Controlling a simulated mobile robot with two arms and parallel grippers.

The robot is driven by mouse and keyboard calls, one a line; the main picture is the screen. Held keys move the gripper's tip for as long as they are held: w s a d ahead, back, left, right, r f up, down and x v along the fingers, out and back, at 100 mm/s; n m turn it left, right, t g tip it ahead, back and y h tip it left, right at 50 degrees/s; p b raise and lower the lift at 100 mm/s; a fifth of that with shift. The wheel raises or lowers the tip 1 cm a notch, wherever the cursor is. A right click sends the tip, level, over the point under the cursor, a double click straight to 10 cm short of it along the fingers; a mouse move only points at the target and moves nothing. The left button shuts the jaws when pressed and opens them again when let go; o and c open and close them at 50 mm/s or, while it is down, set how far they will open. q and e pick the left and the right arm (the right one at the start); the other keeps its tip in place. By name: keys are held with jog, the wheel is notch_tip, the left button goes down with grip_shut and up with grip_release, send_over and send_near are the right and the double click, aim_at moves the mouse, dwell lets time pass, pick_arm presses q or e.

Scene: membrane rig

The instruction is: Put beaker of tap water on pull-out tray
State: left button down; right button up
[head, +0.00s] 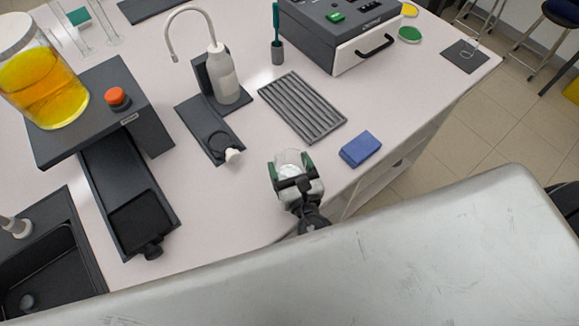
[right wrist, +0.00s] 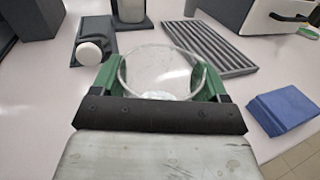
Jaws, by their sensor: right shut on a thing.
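The clear glass beaker (head: 289,158) is held between the green-sided fingers of my right gripper (head: 290,172), near the bench's front edge. In the right wrist view the beaker (right wrist: 158,68) shows its round rim and stands between both fingers, with a pale patch near its lower part; I cannot make out the water level. Whether its base touches the bench is not clear. A long dark tray (head: 112,180) with a square recess and a front knob sticks out from under a dark stand at the left; it looks like the pull-out tray. My left gripper is not in view.
The dark stand (head: 85,110) bears a jar of yellow liquid (head: 42,85) and a red-orange button. A wash bottle (head: 222,75), a ribbed grey rack (head: 300,107) and a blue block (head: 361,149) are nearby. A sink (head: 50,265) is at lower left. Bench between gripper and tray is mostly clear.

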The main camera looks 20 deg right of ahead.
aim_at(292, 157)
jog(key=shift+r, duration=0.2)
jog(key=s+d+r+p, duration=0.1)
jog(key=s+d+r, duration=0.7)
jog(key=r, duration=0.2)
jog(key=shift+r, duration=0.25)
dwell(0.6)
jog(key=shift+s+d, duration=0.1)
dwell(1.9)
